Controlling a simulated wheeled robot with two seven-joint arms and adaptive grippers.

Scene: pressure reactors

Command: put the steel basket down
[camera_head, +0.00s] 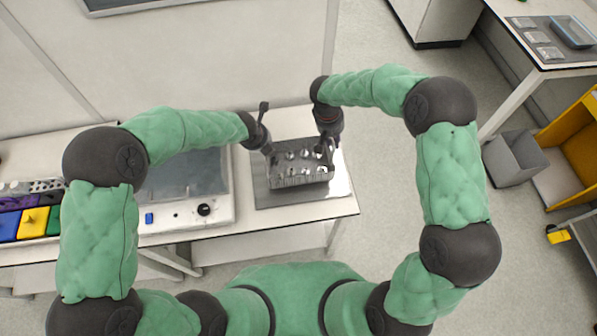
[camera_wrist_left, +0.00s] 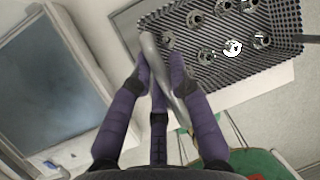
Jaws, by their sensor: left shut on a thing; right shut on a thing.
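The steel basket (camera_head: 300,181) is a perforated metal box with several small round metal parts inside. It is over a grey metal plate (camera_head: 343,187) at the right end of the bench; I cannot tell whether it touches the plate. My left gripper (camera_head: 268,149) is shut on its left end, and my right gripper (camera_head: 326,147) is shut on its right end. In the left wrist view, the purple fingers of my left gripper (camera_wrist_left: 160,82) close around a curved silver handle beside the basket's perforated wall (camera_wrist_left: 262,58). The right fingertips are largely hidden.
A white device with a grey glass top (camera_head: 187,180) and a black knob stands left of the plate. Coloured bins (camera_head: 34,222) are at the far left. The bench's right edge is close to the plate. A grey bin (camera_head: 513,158) stands on the floor at right.

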